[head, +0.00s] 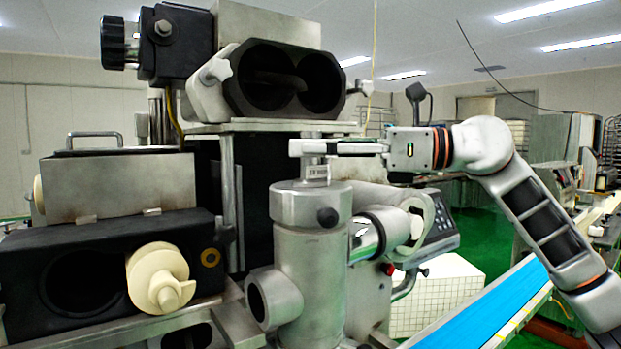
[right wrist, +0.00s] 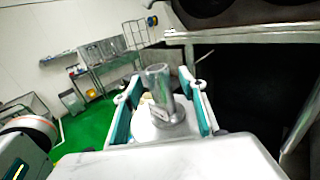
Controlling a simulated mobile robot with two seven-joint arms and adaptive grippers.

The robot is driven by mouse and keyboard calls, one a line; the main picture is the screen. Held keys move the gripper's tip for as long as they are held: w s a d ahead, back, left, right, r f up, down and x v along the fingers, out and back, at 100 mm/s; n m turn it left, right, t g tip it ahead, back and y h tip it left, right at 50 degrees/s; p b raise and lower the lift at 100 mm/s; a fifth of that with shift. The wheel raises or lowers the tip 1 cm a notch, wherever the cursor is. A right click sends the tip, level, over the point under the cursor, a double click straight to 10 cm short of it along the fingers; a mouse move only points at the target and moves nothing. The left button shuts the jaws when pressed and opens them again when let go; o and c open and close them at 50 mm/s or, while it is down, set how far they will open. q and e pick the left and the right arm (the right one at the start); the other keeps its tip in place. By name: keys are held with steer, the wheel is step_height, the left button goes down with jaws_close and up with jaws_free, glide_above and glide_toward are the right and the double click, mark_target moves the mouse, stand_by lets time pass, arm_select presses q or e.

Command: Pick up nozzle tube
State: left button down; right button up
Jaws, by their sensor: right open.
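The nozzle tube (head: 314,176) is a short grey metal tube standing upright on top of the machine's round metal housing (head: 311,207). A small label shows on it. My right gripper (head: 296,148) reaches in level from the right, with its fingers at the tube's upper part. In the right wrist view the tube (right wrist: 158,88) stands between the two open fingers of my right gripper (right wrist: 161,84). Gaps show on both sides of the tube there, so the fingers are not closed on it. My left gripper is in neither view.
The black double-bore block (head: 285,82) of the machine is just above and behind the gripper. A cream screw cap (head: 160,278) sits on the black block at left. A blue conveyor belt (head: 490,308) runs at lower right.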

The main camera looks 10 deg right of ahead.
steer(key=shift+w+a, duration=0.1)
steer(key=shift+a, duration=0.15)
jaws_close()
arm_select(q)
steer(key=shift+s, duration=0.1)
arm_select(e)
steer(key=shift+r, duration=0.15)
